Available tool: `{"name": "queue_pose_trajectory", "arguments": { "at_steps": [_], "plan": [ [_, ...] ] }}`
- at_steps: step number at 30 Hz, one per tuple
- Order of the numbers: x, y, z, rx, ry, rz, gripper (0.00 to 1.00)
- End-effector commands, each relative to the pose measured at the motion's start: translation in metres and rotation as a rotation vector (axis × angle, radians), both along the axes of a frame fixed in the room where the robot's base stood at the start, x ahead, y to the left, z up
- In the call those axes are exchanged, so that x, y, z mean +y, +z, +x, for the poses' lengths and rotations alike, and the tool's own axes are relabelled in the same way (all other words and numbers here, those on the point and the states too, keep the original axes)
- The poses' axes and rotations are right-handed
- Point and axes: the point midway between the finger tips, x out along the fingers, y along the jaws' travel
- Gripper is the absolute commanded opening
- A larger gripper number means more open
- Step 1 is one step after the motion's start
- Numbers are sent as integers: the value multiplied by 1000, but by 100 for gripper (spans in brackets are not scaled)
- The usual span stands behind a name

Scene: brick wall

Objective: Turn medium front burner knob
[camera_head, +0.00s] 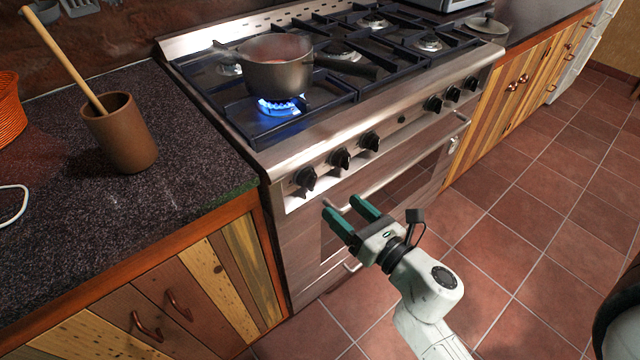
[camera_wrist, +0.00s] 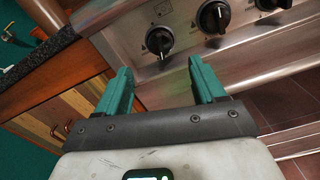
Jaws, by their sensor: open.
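The stove (camera_head: 300,170) has a row of black knobs along its steel front panel. Three stand on the left part: a leftmost knob (camera_head: 306,178), a second knob (camera_head: 340,159) and a third knob (camera_head: 370,141). Which one is the medium front burner knob I cannot tell. My gripper (camera_head: 344,212), with green fingers, is open and empty in front of the stove, below the left knobs. In the wrist view, the leftmost knob (camera_wrist: 160,40) lies beyond the gap between the open fingers (camera_wrist: 160,88), apart from them.
A pot (camera_head: 278,72) sits over a lit blue flame (camera_head: 280,106) on the front left burner. A horizontal oven handle (camera_head: 400,168) runs below the knobs. A brown cup with a wooden stick (camera_head: 122,138) stands on the left counter.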

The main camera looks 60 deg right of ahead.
Motion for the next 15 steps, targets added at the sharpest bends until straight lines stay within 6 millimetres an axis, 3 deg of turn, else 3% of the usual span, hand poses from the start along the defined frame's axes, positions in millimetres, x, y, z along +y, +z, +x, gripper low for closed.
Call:
{"name": "queue_pose_trajectory", "arguments": {
  "at_steps": [15],
  "plan": [
    [-23,3,80,-3,-1,4,69]
  ]
}}
